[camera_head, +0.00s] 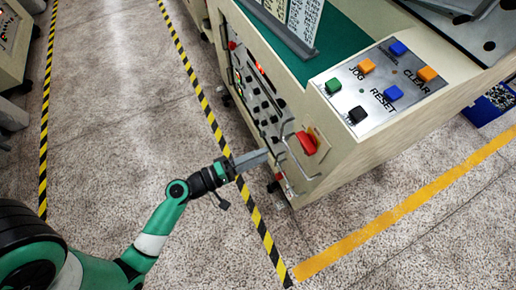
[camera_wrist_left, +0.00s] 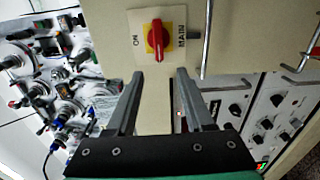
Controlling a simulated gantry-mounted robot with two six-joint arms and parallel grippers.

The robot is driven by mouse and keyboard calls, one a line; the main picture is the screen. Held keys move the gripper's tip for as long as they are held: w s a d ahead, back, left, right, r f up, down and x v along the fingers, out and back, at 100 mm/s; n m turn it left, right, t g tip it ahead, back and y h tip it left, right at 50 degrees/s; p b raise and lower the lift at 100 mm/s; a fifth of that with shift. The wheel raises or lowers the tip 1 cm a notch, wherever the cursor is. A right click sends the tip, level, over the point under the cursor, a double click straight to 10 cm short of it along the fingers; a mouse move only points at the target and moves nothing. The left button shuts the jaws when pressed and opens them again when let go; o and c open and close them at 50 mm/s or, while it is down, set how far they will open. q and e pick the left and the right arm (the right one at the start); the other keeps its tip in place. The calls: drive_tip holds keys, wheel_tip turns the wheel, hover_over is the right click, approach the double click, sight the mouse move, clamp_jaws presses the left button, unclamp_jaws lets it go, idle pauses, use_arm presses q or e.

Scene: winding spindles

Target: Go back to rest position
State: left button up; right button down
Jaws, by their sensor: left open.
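My left gripper (camera_head: 264,157) is in front of the side of the cream machine (camera_head: 345,160) in the head view. In the left wrist view its two fingers (camera_wrist_left: 160,75) stand apart with nothing between them. Just beyond the fingertips is a red rotary switch (camera_wrist_left: 158,40) on a yellow plate, with ON and MAIN lettering. The switch knob (camera_head: 306,143) also shows in the head view, right of the fingers. The fingers appear apart from it. My right gripper is in neither view.
A metal handle (camera_head: 297,160) sticks out from the machine close to the fingers. The panel (camera_head: 262,100) of black knobs lies beside it. Colored buttons (camera_head: 367,66) sit on top. Open floor (camera_head: 110,120) lies left, past the black-and-yellow tape (camera_head: 210,112). A blue bin (camera_head: 487,108) stands right.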

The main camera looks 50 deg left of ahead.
use_arm(q)
drive_tip(key=shift+w+d, duration=0.1)
drive_tip(key=shift+w, duration=0.2)
